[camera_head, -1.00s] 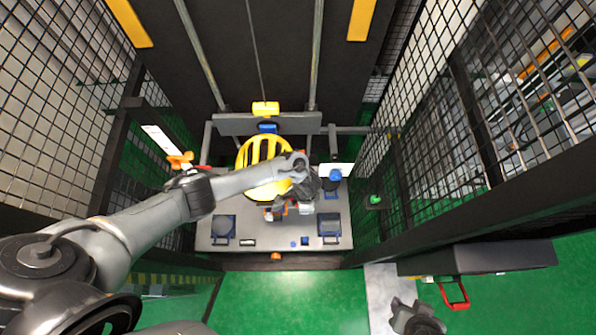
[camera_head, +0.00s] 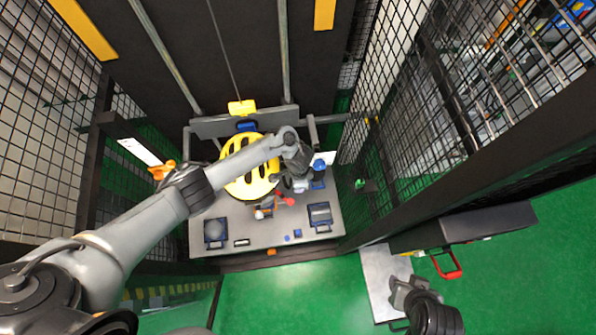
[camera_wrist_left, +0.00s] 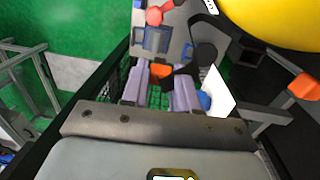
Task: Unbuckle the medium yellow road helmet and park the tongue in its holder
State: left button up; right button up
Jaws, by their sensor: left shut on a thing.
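The yellow helmet (camera_head: 240,187) hangs above the grey work plate in the head view, partly covered by my left forearm. Its yellow shell (camera_wrist_left: 285,18) also shows at the top right of the left wrist view. My left gripper (camera_head: 301,186) is just right of the helmet. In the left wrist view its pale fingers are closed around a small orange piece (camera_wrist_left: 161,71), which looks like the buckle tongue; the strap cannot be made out. A red-ended part (camera_head: 284,201) sits below the helmet. My right gripper (camera_head: 402,291) is low at the right, far from the helmet; its jaws are unclear.
The grey plate (camera_head: 265,231) carries blue-framed pads (camera_head: 320,215) and small blocks. A blue round part (camera_head: 319,164) stands close right of my left gripper. Mesh cage walls close in both sides. A box with a red handle (camera_head: 449,269) is near my right gripper.

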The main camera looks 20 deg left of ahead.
pick_arm(q)
jog(key=w+a+r, duration=0.1)
jog(key=w+r, duration=0.4)
jog(key=shift+w+a, duration=0.25)
jog(key=shift+a, duration=0.05)
